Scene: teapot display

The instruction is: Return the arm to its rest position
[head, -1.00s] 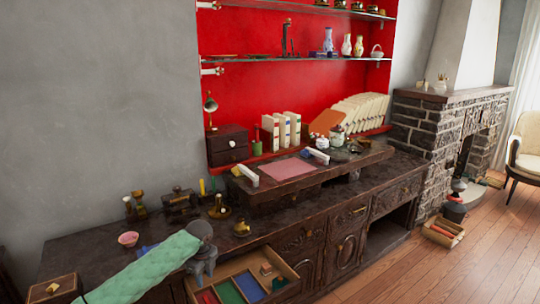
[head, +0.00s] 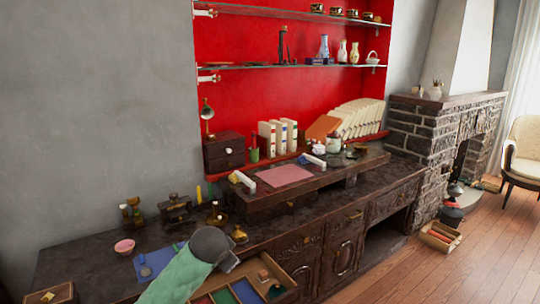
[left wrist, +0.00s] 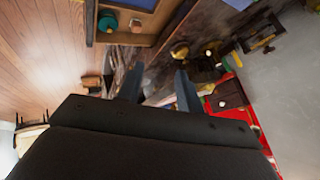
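My left arm comes in from the bottom of the head view in a green sleeve, with a grey wrist joint near the front of the dark counter (head: 75,260). Its gripper (head: 228,262) shows only in part, over the back left of an open drawer (head: 290,268). In the left wrist view the two fingers of this gripper (left wrist: 158,88) stand apart, with nothing seen held between them. My right arm and gripper are not in view.
The drawer juts out with coloured compartments. A blue mat (head: 140,268), pink bowl (head: 124,246), wooden box (head: 50,294) and brass items (head: 176,208) are on the counter. Open floor (head: 390,285) lies at right.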

